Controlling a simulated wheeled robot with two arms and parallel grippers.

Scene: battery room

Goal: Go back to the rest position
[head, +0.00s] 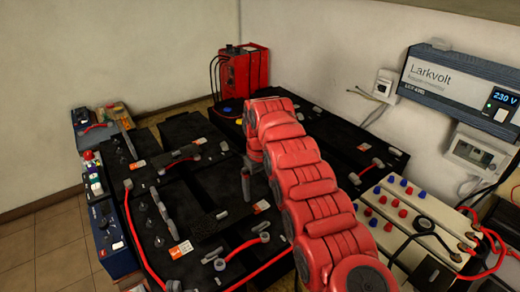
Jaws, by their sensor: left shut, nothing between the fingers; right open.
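My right arm, red and segmented, comes in from the bottom right and reaches over the middle of the black battery bank. Its end bends down there, and my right gripper (247,178) points down close above the batteries. Part of it is hidden behind my own arm. It is open, and I see nothing held in it. I cannot tell whether its fingertips touch the battery tops. My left gripper is not in view.
Black batteries with red cables (143,243) fill the middle. A red box (243,70) stands at the back. A Larkvolt inverter (459,80) hangs on the right wall above a beige terminal unit (379,199). Tiled floor (57,239) is clear at left.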

